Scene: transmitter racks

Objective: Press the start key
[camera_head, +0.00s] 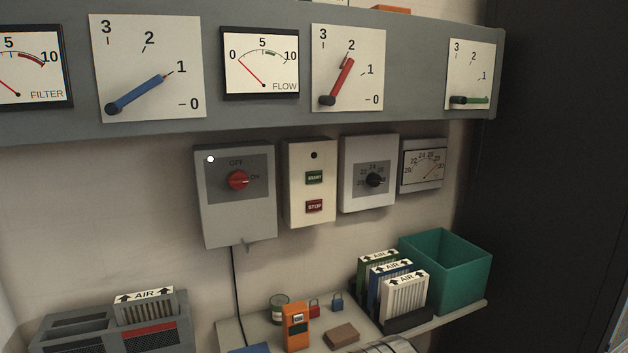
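The green START key (314,177) sits on a pale upright control box (294,195) on the wall, near the middle of the view. A dark red STOP key (314,206) is below it on the same box. A small dark round spot (314,155) is above the START key. Nothing covers the START key. My gripper does not show in this view.
A grey box with a red OFF/ON knob (238,180) hangs left of the key box, and a dial box (352,190) right. A grey gauge panel (212,103) runs above. Below, a shelf (462,312) holds filters, a teal bin (465,265) and an orange device (296,328).

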